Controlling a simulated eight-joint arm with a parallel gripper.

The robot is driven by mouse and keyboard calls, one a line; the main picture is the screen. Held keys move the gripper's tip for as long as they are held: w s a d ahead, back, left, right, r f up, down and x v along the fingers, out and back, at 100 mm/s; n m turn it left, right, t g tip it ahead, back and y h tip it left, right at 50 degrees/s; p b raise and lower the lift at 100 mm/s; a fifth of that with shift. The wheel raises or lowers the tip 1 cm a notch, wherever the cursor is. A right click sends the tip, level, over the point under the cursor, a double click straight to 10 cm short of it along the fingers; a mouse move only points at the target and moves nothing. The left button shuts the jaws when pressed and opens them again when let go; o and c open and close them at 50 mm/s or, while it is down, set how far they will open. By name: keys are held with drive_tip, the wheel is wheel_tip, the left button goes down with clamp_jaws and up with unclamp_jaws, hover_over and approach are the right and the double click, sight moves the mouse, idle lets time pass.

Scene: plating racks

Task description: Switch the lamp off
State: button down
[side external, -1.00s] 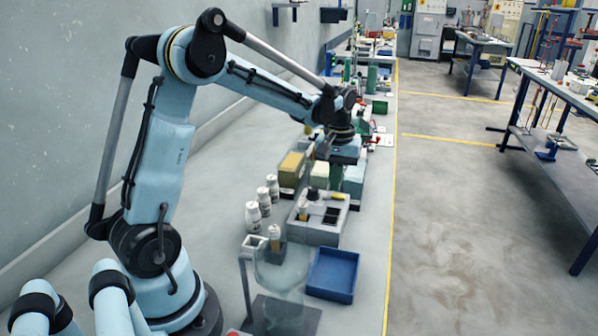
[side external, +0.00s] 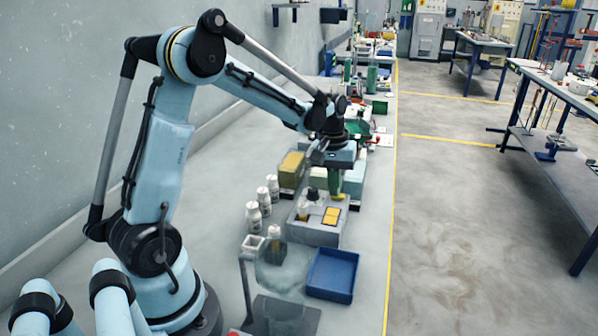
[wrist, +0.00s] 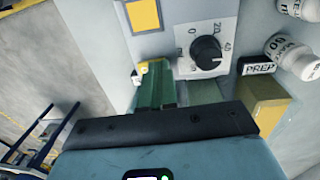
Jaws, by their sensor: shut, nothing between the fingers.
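A grey box unit (side external: 318,233) stands on the bench below my wrist. It bears a black knob (wrist: 206,52) on a white dial plate, and a yellow square panel (wrist: 143,15), which also shows in the side view (side external: 331,215). I cannot tell for sure which part is the lamp. My gripper (wrist: 157,70) is shut and empty, its green fingers pointing down at the box. The fingertips are close to a small pale fitting (wrist: 138,76) at the box's edge; whether they touch it I cannot tell. In the side view my gripper (side external: 336,190) is over the box's far end.
White bottles (side external: 264,202) stand left of the box. A yellow-topped block (side external: 291,165) is behind it. A blue tray (side external: 333,275) and a stand with a clear vessel (side external: 284,272) are in front. The bench's right edge has a yellow line (side external: 391,240).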

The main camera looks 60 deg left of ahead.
drive_tip(key=shift+w+d+f, duration=0.1)
drive_tip(key=shift+w+f, duration=0.05)
drive_tip(key=shift+f, duration=0.1)
drive_tip(key=shift+w+d+r, duration=0.2)
drive_tip(key=shift+w+d, duration=0.35)
drive_tip(key=shift+d, duration=0.05)
wheel_tip(320, 180, up, 14)
drive_tip(key=s+a, duration=0.1)
idle(0.4)
drive_tip(key=shift+r, duration=0.1)
